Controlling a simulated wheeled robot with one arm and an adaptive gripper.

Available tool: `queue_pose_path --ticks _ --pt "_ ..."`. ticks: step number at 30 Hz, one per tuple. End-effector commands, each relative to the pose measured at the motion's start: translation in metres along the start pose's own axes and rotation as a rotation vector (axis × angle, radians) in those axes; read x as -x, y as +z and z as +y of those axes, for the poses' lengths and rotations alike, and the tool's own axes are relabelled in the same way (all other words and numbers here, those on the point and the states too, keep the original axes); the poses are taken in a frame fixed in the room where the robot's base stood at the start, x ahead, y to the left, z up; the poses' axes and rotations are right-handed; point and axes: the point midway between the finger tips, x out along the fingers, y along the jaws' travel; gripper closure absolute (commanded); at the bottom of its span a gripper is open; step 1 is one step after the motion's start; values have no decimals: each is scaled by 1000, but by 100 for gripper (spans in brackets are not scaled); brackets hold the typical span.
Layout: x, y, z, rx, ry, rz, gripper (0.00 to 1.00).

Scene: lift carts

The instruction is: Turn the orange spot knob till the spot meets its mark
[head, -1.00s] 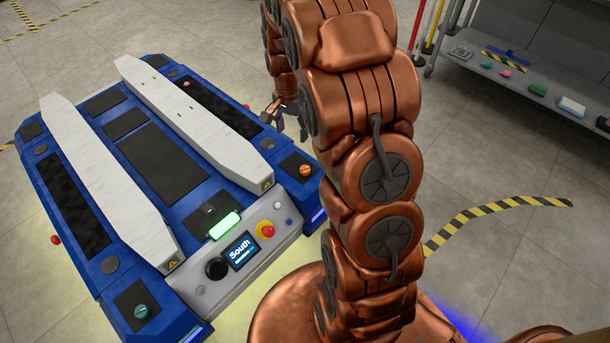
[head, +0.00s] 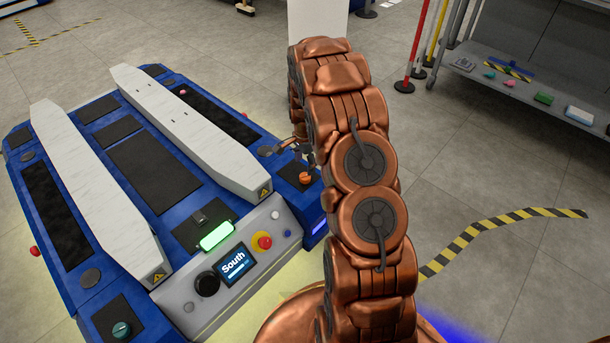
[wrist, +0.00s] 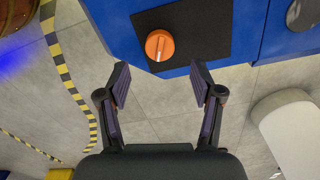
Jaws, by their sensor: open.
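The orange spot knob (head: 305,178) sits on a black square plate at the right front corner of the blue lift cart (head: 182,238). In the head view my gripper (head: 304,160) is small and partly hidden at the knob. I cannot make out a spot or its mark.
The cart also carries a teal knob (head: 121,330), a black knob (head: 207,284), a red button (head: 264,241), a screen reading "South" (head: 236,266) and two white rails (head: 190,130). A grey shelf (head: 520,90) stands at the right. Floor beside the striped tape is clear.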

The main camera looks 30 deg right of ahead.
Motion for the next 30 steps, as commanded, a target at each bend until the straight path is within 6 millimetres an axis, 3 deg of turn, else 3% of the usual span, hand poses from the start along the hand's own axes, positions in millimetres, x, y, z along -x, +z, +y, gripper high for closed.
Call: queue_pose_path --ticks 10,21,30 --pt "-50 0 1 1 3 -2 34" --pt "-58 0 0 1 0 0 34" --pt "-58 0 0 2 0 0 65"
